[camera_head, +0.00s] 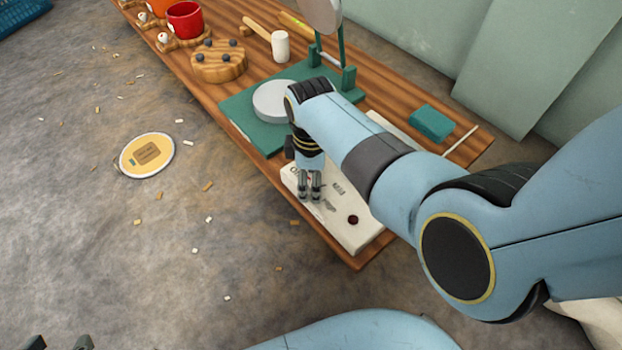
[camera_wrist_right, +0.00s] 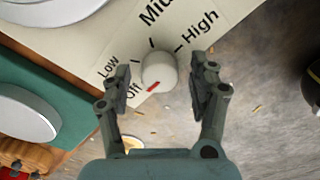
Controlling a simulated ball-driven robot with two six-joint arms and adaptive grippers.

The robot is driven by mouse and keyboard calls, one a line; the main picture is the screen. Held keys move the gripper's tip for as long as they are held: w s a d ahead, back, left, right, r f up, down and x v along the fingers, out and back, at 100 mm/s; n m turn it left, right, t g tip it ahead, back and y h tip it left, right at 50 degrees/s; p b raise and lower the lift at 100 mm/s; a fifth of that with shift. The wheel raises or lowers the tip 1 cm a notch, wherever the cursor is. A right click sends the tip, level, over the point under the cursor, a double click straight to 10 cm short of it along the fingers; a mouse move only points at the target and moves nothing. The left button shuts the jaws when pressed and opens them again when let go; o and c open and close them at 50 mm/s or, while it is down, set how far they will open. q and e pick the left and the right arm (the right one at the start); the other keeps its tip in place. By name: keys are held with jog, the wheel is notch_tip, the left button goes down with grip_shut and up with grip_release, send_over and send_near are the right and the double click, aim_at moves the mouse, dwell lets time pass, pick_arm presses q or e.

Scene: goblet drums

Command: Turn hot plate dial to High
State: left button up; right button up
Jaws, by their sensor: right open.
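The white hot plate (camera_head: 358,236) lies at the front of the wooden bench, with printed labels on its panel. In the right wrist view its pale round dial (camera_wrist_right: 159,68) has a red mark at its lower edge, toward "Off". "Low", "Mid" and "High" are printed around it, "High" at the upper right. My right gripper (camera_head: 310,196) is over the panel and hides the dial in the head view. In the wrist view its open fingers (camera_wrist_right: 163,92) are on either side of the dial, with gaps. My left gripper (camera_head: 60,344) shows only two separate dark tips at the bottom left.
A teal base (camera_head: 242,112) with a grey disc (camera_head: 273,101) stands behind the hot plate. A teal block (camera_head: 431,123), a wooden piece (camera_head: 219,62) and a red pot (camera_head: 185,20) are on the bench. A round sign (camera_head: 134,163) lies on the littered floor.

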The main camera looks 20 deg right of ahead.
jog(key=c, duration=1.1)
jog(key=shift+c, duration=0.2)
